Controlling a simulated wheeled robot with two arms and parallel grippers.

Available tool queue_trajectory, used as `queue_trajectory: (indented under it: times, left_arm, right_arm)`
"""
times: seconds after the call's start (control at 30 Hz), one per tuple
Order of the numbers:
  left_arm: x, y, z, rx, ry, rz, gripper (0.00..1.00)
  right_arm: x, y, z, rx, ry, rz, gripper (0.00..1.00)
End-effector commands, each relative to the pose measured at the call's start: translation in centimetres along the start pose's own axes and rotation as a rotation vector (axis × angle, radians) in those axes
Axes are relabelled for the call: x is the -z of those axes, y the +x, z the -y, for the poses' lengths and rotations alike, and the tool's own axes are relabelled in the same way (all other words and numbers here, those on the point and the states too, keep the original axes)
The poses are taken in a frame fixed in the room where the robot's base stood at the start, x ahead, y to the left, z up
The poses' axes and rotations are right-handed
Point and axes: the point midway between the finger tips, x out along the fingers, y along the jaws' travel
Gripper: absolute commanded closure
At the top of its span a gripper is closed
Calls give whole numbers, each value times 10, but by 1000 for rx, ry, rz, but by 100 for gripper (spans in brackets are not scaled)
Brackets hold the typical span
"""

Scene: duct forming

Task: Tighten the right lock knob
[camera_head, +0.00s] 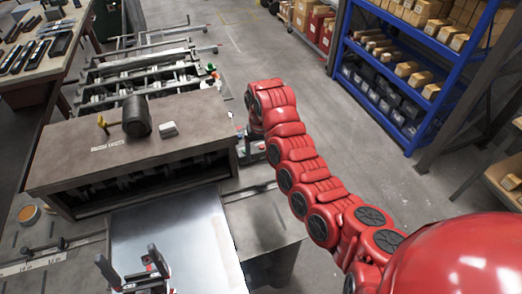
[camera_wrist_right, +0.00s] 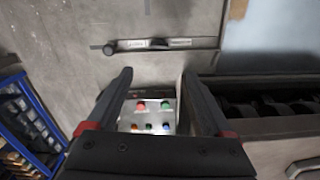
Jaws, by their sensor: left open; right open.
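In the right wrist view a small dark round knob (camera_wrist_right: 108,48) sits at the left end of a narrow slotted bar on the grey table surface; I cannot tell for sure that it is the right lock knob. My right gripper (camera_wrist_right: 157,75) is open and empty, its fingertips below and to the right of this knob. In the head view the red right arm reaches past the machine's right end, and its gripper is mostly hidden. My left gripper (camera_head: 130,270) is open and empty over the shiny metal sheet (camera_head: 185,235).
A button panel (camera_wrist_right: 152,118) shows between the right fingers. The machine's box-like top (camera_head: 100,150) carries a black cylinder (camera_head: 136,116), a yellow piece (camera_head: 103,123) and a white block (camera_head: 168,129). A blue shelf (camera_head: 415,75) stands across the floor.

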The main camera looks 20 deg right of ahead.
Motion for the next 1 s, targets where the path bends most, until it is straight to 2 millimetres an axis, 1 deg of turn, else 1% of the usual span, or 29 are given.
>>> queue_trajectory:
  times: [0.1,0.37,0.47,0.6,0.7,0.77,0.87,0.93,1.0]
  left_arm:
    - [0,0,0,0,0,0,0]
    - [0,0,0,0,0,0,0]
    - [-2,-15,-1,0,0,0,0]
    - [-9,-53,-3,0,0,0,0]
    - [-12,-69,-3,0,0,0,0]
    - [-12,-72,-4,0,0,0,0]
    - [-12,-71,-4,0,0,0,0]
    - [-12,-68,-3,0,0,0,0]
    - [-11,-67,-3,0,0,0,0]
  right_arm:
    - [-1,-3,0,-1,0,1,15]
    - [0,-3,0,-1,0,1,15]
    - [2,2,0,3,0,-4,15]
    - [4,4,-2,7,0,-14,15]
    - [-1,3,-2,2,0,-8,15]
    - [-3,1,-1,-1,0,-5,15]
    - [-5,2,0,0,0,0,15]
    - [-5,6,1,2,0,-1,15]
    - [-6,14,2,4,-2,2,15]
